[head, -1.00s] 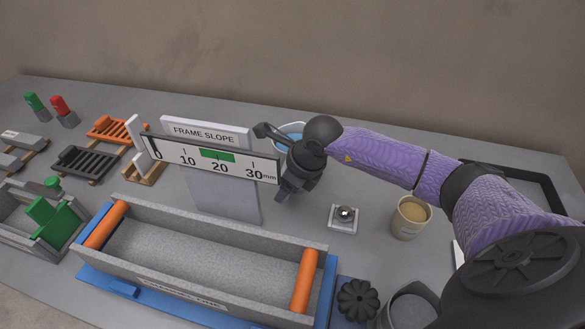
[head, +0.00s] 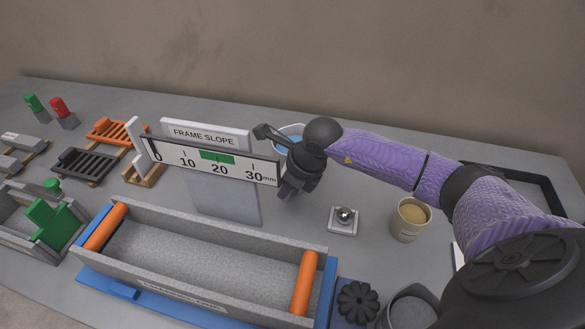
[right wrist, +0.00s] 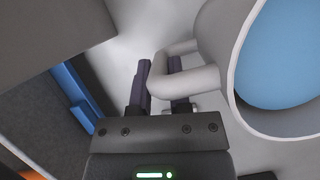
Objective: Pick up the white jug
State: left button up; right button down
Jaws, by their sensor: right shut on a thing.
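The white jug (head: 291,131) holds blue liquid and stands behind the frame slope sign, mostly hidden by my right arm in the head view. In the right wrist view the jug (right wrist: 226,50) is at the right, with its white handle (right wrist: 188,82) reaching left toward the fingers. My right gripper (right wrist: 160,85) is shut on the handle, one finger on each side of it. My left gripper is not in view.
The frame slope sign (head: 226,205) with its scale stands just left of my right gripper. A grey trough (head: 200,262) with orange rollers is in front. A small plate with a metal ball (head: 343,222) and a tan cup (head: 410,220) stand to the right.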

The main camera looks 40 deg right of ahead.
dwell(0.8)
notch_tip(320, 180, up, 10)
jog(key=shift+r+p, duration=0.1)
jog(key=shift+p, duration=0.95)
jog(key=c, duration=1.2)
grip_release()
grip_shut()
